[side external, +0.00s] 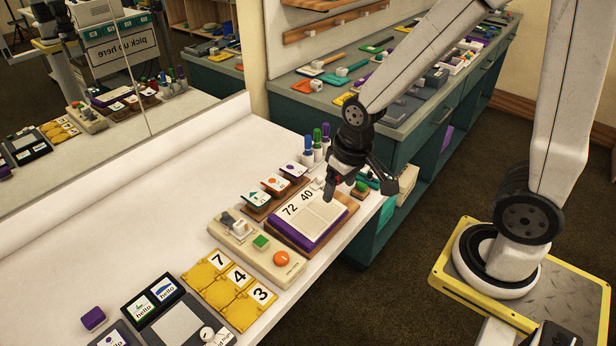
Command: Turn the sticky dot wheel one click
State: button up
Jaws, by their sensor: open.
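I cannot clearly make out which thing is the sticky dot wheel. An orange disc (281,258) sits on a beige device (262,254) that also bears a green square and a grey switch-like part. A small white round part (207,333) shows near the table's front edge at the bottom. My gripper (358,188) is open and hangs over the far right end of the white table, beside a purple-edged board (318,226) marked 72 and 40. A small green-topped block (361,187) shows between its fingers; whether they touch it I cannot tell.
Yellow number tiles (230,287), "hello" cards (153,303) and a purple block (93,318) lie nearer. The table's left part is clear. A mirror (180,88) borders the table.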

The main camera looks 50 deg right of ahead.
jog(key=w+a+f+m+g+y, duration=0.1)
jog(key=w+a+f+m+g, duration=0.1)
jog(key=w+a+f+m, duration=0.3)
jog(key=m+g+y, duration=0.2)
jog(key=m+g, duration=0.1)
send_near(281, 255)
jog(key=f, duration=0.1)
jog(key=shift+s+a, duration=0.15)
jog(key=shift+a, duration=0.05)
jog(key=shift+f, duration=0.1)
jog(key=shift+x, duration=3.85)
grip_shut()
jog(key=shift+n, duration=0.4)
